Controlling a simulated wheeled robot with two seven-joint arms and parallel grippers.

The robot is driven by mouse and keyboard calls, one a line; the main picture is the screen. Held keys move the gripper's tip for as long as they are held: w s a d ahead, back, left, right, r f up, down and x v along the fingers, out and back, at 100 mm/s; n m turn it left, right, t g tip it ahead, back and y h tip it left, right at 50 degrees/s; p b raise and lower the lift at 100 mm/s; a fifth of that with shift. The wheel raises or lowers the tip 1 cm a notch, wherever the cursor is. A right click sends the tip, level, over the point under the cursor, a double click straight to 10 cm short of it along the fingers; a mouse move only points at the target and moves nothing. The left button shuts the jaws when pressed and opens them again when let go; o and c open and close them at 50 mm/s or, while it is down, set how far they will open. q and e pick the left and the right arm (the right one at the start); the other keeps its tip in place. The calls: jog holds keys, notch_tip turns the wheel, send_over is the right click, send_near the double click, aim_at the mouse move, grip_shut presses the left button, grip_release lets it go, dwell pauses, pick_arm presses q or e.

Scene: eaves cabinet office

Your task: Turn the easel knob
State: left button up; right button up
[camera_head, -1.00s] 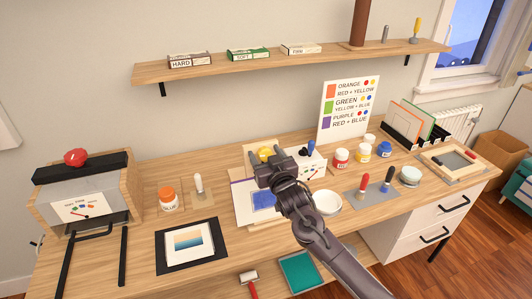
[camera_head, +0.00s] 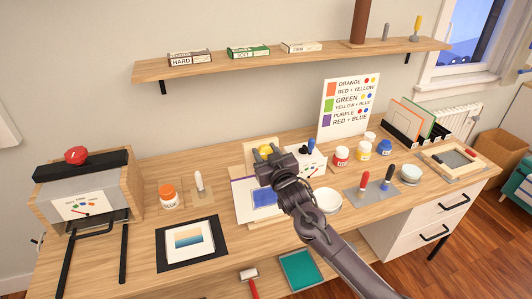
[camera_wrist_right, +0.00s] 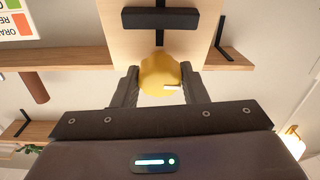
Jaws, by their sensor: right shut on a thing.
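The yellow easel knob (camera_wrist_right: 160,76) sits between the two fingers of my right gripper (camera_wrist_right: 157,88) in the right wrist view. The fingers are shut on it from both sides. A short white mark shows on the knob's lower right. The wooden easel (camera_wrist_right: 125,48) with a black bar stands behind the knob. In the head view the knob (camera_head: 265,149) is a small yellow patch just beyond my right gripper (camera_head: 269,156), which partly hides it and the easel. A sheet with a blue square (camera_head: 264,197) is at the easel's lower part. My left gripper is not in view.
An orange-lidded jar (camera_head: 169,196) and a framed print (camera_head: 190,243) lie to the left. A wall shelf (camera_head: 285,61) runs above.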

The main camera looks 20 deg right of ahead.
jog(key=n+y, duration=0.1)
jog(key=n, duration=0.3)
jog(key=shift+n, duration=0.3)
jog(key=n, duration=0.2)
jog(key=n+g+y, duration=0.1)
jog(key=n, duration=0.2)
jog(key=shift+y, duration=0.3)
jog(key=n+g, duration=0.1)
jog(key=n, duration=0.3)
jog(key=shift+y, duration=0.3)
jog(key=n+g+b, duration=0.1)
jog(key=n, duration=0.3)
jog(key=shift+a+f, duration=0.1)
jog(key=shift+d, duration=0.2)
